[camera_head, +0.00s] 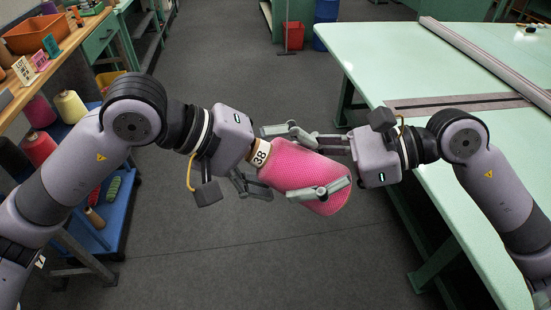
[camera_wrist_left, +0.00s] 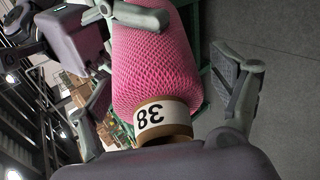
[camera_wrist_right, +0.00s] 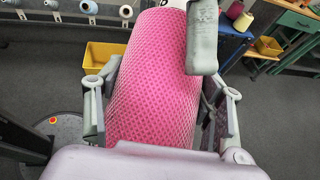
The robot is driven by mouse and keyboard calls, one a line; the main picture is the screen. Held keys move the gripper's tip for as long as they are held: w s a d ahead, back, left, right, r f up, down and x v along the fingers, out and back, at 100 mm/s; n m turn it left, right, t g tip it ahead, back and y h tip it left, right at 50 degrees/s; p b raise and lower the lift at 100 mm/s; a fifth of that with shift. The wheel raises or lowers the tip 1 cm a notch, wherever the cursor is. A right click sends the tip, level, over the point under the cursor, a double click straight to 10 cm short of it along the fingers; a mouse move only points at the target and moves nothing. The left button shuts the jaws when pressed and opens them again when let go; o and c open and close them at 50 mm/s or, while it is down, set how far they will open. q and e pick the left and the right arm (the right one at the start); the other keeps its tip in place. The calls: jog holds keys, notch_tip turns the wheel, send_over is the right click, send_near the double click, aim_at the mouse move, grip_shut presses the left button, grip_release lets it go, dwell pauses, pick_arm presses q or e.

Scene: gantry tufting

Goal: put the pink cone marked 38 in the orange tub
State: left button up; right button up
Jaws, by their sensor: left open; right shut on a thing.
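The pink cone (camera_head: 308,170) has a mesh-like surface and a tan collar with a white label reading 38 (camera_head: 261,153). It is held in the air between my arms, collar toward the left arm. My right gripper (camera_head: 322,168) is shut on its wide pink end; the right wrist view shows the cone (camera_wrist_right: 153,85) between the fingers. My left gripper (camera_head: 263,160) is open around the collar end; in the left wrist view the cone (camera_wrist_left: 155,62) lies between its spread fingers, with a gap to the right finger. The orange tub (camera_head: 40,35) stands on the wooden bench at upper left.
The wooden bench (camera_head: 72,40) carries several small cards and spools; a blue lower shelf (camera_head: 112,222) holds more cones. A green table (camera_head: 455,165) fills the right side. A red bin (camera_head: 293,36) and blue barrel stand at the back. The grey floor between is clear.

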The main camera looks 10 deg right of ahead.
pick_arm(q)
jog(key=shift+c, duration=0.4)
jog(key=shift+a+f, duration=0.1)
jog(key=shift+f, duration=0.1)
jog(key=c, duration=1.3)
pick_arm(e)
jog(key=shift+w+r, duration=0.1)
jog(key=shift+r, duration=0.05)
pick_arm(q)
jog(key=shift+c, duration=0.8)
pick_arm(e)
jog(key=o, duration=1)
pick_arm(q)
jog(key=shift+r, duration=0.2)
pick_arm(e)
jog(key=o, duration=0.4)
